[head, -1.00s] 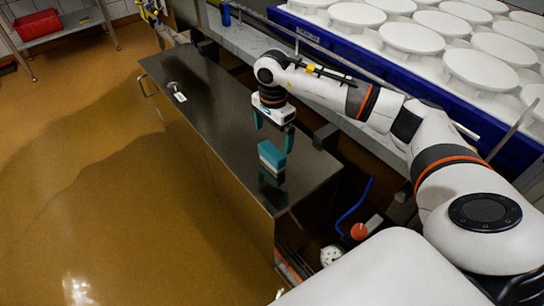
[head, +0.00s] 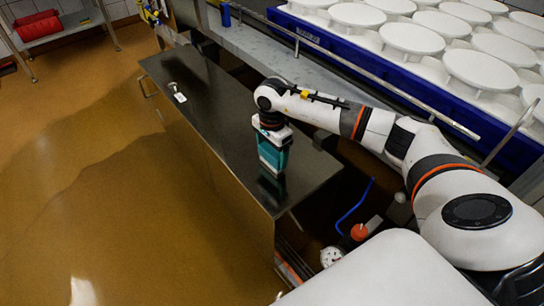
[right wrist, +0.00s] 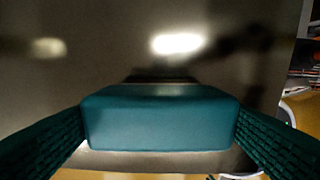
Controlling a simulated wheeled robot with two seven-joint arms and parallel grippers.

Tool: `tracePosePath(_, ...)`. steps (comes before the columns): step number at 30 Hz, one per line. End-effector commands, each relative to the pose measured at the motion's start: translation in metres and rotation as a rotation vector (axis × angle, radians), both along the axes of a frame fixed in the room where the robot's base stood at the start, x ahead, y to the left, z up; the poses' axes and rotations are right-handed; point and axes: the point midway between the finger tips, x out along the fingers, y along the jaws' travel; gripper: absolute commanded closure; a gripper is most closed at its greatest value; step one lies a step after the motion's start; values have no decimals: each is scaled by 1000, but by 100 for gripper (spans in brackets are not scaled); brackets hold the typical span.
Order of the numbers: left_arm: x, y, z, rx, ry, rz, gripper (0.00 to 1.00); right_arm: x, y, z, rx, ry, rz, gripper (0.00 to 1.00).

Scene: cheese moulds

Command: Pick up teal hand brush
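The teal hand brush (head: 272,158) is a block on the dark metal table top, near its front right end. My right gripper (head: 274,163) points down at it, with one finger on each side of the brush. In the right wrist view the brush (right wrist: 160,120) lies between the two dark teal ribbed fingers, which come right up to its left and right sides. Whether they press on it or only straddle it cannot be told. The brush's underside is hidden. My left gripper is not in view.
The dark table top (head: 205,110) is mostly bare, with a small metal item with a white tag (head: 179,96) toward its far left end. A blue tray (head: 400,78) of white round moulds stands behind. A red bin (head: 38,26) sits on a shelf at far left.

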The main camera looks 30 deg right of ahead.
Motion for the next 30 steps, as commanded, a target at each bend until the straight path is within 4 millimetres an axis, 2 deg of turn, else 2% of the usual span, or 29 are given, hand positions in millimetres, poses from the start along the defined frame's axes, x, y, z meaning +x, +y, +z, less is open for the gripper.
tracePosePath(1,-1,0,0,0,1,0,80,0,0,0,0,-1,0,33)
tracePosePath(3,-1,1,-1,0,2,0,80,0,0,0,0,-1,0,42)
tracePosePath(11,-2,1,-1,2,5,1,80,1,0,4,-1,-2,-1,42)
tracePosePath(14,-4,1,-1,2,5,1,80,1,-1,17,-1,-3,-1,42)
tracePosePath(24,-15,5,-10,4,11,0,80,1,0,83,0,-5,-1,42)
tracePosePath(30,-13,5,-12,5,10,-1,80,0,0,100,0,-1,0,42)
